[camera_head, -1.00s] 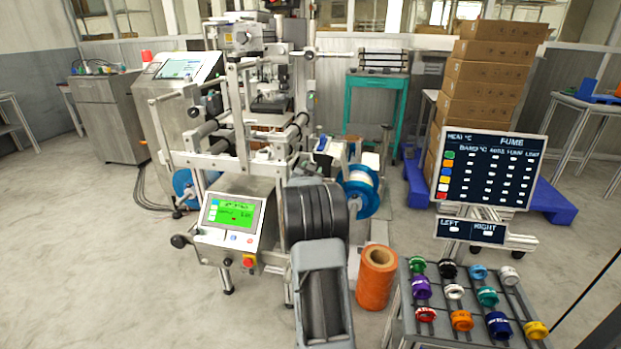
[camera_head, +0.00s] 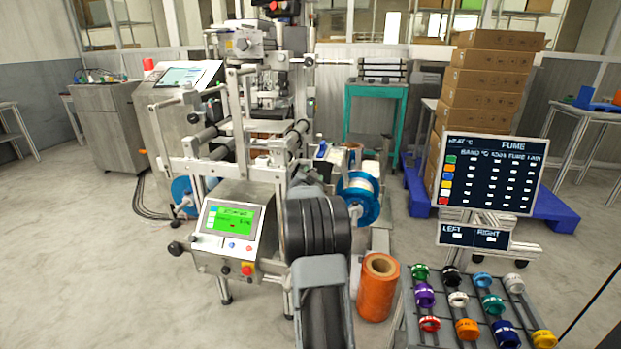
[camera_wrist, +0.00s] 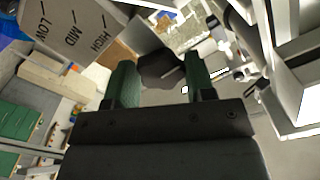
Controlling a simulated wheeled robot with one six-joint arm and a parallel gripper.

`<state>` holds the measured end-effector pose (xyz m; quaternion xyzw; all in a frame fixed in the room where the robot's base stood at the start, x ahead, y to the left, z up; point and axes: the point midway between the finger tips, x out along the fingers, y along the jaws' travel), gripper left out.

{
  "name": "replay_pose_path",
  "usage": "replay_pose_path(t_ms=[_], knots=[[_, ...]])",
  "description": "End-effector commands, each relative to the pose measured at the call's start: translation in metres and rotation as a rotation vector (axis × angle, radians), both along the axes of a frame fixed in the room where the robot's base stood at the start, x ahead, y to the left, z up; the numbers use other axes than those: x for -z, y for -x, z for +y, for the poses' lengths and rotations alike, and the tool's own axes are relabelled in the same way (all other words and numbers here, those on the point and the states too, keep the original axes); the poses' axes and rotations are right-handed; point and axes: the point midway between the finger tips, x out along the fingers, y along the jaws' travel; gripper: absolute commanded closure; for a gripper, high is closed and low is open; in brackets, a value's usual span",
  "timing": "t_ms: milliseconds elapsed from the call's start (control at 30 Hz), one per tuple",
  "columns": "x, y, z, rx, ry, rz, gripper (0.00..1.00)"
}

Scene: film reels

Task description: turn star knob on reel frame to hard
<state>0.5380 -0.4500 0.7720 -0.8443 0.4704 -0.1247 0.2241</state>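My gripper (camera_wrist: 158,78) shows in the wrist view with two green-padded fingers spread apart. A dark lobed knob (camera_wrist: 163,68), which looks like the star knob, lies in the gap between the fingertips or just beyond them. I cannot tell whether the fingers touch it. A grey plate (camera_wrist: 70,28) marked LOW, MID and HIGH is at the upper left of the wrist view; I see no mark reading "hard". In the head view my arm hides the gripper and the knob, in front of the reel machine frame (camera_head: 240,165).
A control box with a green screen (camera_head: 232,222) is left of my arm. A blue reel (camera_head: 360,197) and an orange spool (camera_head: 378,287) are to its right. A rack of coloured rings (camera_head: 410,318) and a sign board (camera_head: 490,172) stand at the right. Floor at the left is clear.

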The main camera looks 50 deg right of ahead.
Motion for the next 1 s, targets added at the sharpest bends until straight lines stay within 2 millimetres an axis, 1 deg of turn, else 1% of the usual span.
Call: replay_pose_path(t_ms=[33,200,233,467,567,667,767,1000], knots=[[0.0,0.001,-0.001,0.001,0.0,0.0,0.46],[0.0,-0.001,0.001,-0.002,0.001,0.001,0.3],[0.0,-0.001,0.001,-0.003,0.001,0.001,0.28],[0.0,-0.001,0.002,-0.004,0.001,0.001,0.28],[-0.001,0.001,0.007,-0.005,0.0,0.001,0.28],[-0.002,0.007,0.016,-0.004,0.001,0.001,0.28],[-0.002,0.017,0.031,-0.004,0.001,0.002,0.28],[-0.002,0.044,0.074,-0.004,0.001,0.002,0.28]])
